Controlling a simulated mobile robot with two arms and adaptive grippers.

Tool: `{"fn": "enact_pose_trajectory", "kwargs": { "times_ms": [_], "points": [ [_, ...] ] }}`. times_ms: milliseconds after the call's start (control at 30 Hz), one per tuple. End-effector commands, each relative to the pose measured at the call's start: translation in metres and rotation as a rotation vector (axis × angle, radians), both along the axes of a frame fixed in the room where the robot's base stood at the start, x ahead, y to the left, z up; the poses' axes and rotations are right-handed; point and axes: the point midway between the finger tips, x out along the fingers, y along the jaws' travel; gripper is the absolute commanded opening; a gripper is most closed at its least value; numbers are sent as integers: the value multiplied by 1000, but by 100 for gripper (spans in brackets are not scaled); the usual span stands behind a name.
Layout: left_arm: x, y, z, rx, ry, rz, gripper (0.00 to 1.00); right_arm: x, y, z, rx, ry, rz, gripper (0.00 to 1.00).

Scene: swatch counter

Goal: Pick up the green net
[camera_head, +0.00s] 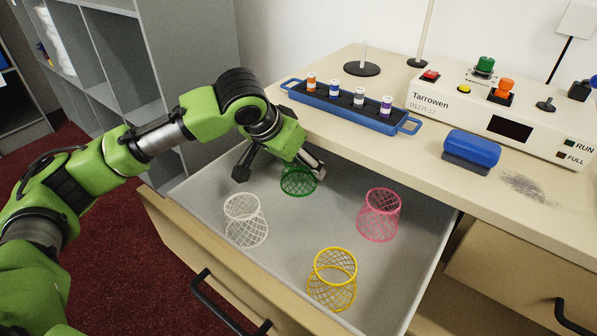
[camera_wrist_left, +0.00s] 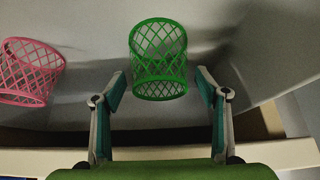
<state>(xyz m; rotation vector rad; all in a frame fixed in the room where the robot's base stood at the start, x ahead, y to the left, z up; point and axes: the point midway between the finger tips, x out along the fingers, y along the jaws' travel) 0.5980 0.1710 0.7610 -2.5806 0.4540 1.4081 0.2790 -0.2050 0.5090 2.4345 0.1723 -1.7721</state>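The green net (camera_head: 298,184) is a small lattice basket in the open drawer, near its back wall. My left gripper (camera_head: 279,175) is over it, fingers spread, and partly hides its top. In the left wrist view the green net (camera_wrist_left: 160,85) is just ahead of and between the open fingers (camera_wrist_left: 159,92), with a gap on both sides. Nothing is held. My right gripper is in neither view.
The drawer (camera_head: 300,262) also holds a white net (camera_head: 246,222), a pink net (camera_head: 379,214) and a yellow net (camera_head: 332,279), with bare floor between them. The counter (camera_head: 440,158) overhangs behind, carrying a blue bottle rack (camera_head: 350,112), a blue brush (camera_head: 471,148) and a white control box (camera_head: 450,95).

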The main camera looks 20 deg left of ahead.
Motion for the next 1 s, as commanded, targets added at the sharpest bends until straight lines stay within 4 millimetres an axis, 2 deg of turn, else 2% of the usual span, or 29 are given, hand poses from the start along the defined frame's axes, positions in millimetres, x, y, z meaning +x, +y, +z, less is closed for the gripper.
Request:
{"fn": "enact_pose_trajectory", "kwargs": {
  "times_ms": [33, 100, 467, 667, 800, 1000],
  "points": [
    [0, 0, 0, 0, 0, 0, 53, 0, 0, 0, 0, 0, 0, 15],
    [0, 0, 0, 0, 0, 0, 40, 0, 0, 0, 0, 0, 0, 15],
    [0, 0, 1, 0, 1, 0, 40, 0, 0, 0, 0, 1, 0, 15],
    [0, 0, 14, -1, 1, 0, 40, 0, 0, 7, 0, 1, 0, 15],
    [-16, 7, 12, 1, 3, 1, 40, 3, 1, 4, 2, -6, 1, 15],
    [-55, 21, 13, 2, 3, 1, 40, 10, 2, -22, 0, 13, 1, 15]
  ]
}}
